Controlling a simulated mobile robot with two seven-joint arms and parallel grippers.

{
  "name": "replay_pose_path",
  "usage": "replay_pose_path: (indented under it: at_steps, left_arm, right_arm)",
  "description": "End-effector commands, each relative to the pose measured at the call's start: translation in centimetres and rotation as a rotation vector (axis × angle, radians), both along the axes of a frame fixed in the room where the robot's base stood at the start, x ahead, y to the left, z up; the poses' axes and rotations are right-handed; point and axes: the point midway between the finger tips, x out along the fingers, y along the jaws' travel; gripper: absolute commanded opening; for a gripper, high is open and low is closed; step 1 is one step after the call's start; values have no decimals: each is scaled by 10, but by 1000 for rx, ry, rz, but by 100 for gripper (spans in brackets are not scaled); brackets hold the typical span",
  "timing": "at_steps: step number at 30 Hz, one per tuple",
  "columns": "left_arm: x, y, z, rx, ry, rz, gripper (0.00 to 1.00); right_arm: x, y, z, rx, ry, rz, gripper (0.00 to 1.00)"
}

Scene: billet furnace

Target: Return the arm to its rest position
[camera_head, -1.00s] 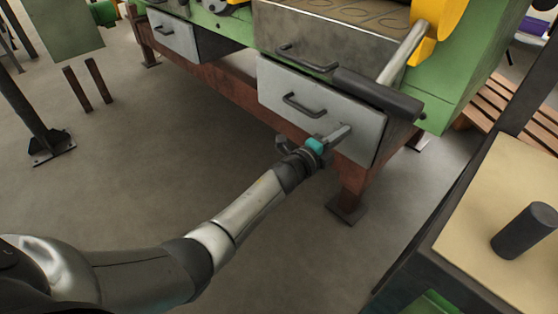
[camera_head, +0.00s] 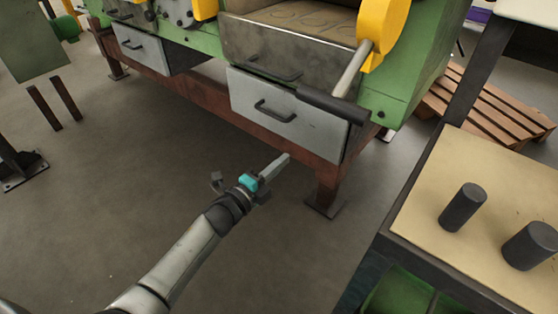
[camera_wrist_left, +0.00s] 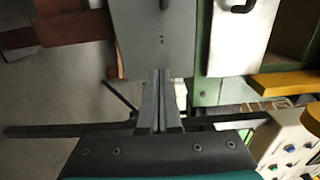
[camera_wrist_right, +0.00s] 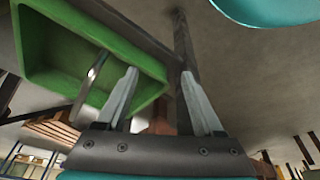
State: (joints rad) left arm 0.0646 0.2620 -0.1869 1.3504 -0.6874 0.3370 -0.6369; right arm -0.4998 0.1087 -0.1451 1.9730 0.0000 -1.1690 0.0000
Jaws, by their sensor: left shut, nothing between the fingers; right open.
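My left gripper (camera_head: 284,160) is shut and empty at the end of the grey arm coming from the lower left in the head view. It hangs over the concrete floor, in front of and below the grey drawer (camera_head: 278,118) with a dark handle. In the left wrist view the two fingers (camera_wrist_left: 160,75) are pressed together, and a grey panel stands beyond them. My right gripper (camera_wrist_right: 160,72) is not in the head view. The right wrist view shows its fingers apart with nothing held, near a green bin (camera_wrist_right: 48,55).
The green machine (camera_head: 415,75) stands on brown legs, with a yellow part (camera_head: 383,35). At right a table (camera_head: 432,215) carries dark cylinders (camera_head: 463,207). A wooden pallet (camera_head: 485,105) lies behind. Open floor (camera_head: 110,200) spreads at left.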

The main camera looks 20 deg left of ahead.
Motion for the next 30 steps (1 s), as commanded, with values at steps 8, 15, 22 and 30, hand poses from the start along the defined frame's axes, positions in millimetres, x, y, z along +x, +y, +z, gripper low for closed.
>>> replay_pose_path:
  at_steps: [8, 15, 22, 30]
  left_arm:
    - [-6, 3, -2, -4, 6, 2, 0]
    - [-26, 23, -54, -153, 224, 113, 0]
    - [-94, 55, -149, -411, 599, 361, 0]
    - [-228, 80, -241, -674, 1000, 735, 0]
  right_arm:
    - [-1, 0, -4, -1, 5, 0, 69]
    - [-7, -6, -30, -12, 24, 3, 69]
    - [-27, -21, -72, -31, 45, 7, 69]
    - [-69, -45, -108, -55, 73, 10, 69]
